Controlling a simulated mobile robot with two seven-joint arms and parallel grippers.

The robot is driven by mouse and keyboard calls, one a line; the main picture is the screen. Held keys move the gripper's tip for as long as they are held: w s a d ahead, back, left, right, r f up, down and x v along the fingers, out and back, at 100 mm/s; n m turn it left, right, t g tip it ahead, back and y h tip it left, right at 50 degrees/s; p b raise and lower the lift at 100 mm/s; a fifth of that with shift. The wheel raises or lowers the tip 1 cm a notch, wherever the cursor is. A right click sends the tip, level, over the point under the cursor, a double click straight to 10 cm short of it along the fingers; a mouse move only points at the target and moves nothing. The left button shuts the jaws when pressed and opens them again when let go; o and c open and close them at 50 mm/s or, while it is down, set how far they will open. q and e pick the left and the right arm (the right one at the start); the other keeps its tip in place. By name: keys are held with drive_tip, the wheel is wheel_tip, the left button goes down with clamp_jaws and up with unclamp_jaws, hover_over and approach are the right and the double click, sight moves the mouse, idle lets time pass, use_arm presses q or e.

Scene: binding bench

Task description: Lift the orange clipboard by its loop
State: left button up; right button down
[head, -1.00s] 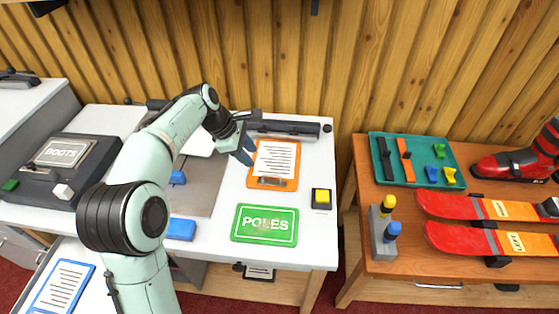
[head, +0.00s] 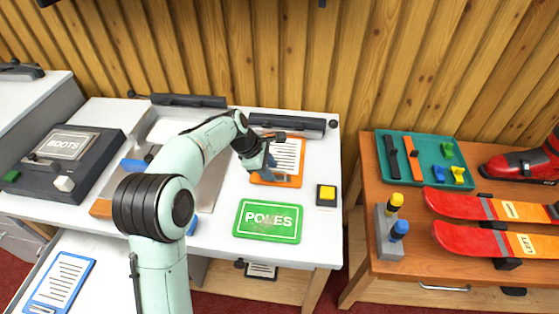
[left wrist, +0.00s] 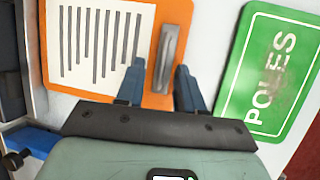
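The orange clipboard (head: 301,163) with a white lined sheet lies flat on the white bench. Its grey metal loop (left wrist: 167,60) is at the near end of the board, by the green POLES board (head: 268,221). My left gripper (head: 270,166) is over the near left part of the clipboard and partly covers it. In the left wrist view its two blue fingers (left wrist: 160,82) are open, with the loop showing in the gap between them. I cannot tell how high the fingertips are above the loop. My right gripper is not in view.
A yellow button box (head: 326,194) stands right of the clipboard. A dark bar (head: 287,124) lies behind it. The BOOTS box (head: 72,160) is at the left. A brown table with skis (head: 480,207) and a teal tray (head: 427,178) stands to the right, across a gap.

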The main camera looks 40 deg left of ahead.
use_arm(q)
drive_tip(key=shift+c, duration=0.3)
clamp_jaws()
idle(1.1)
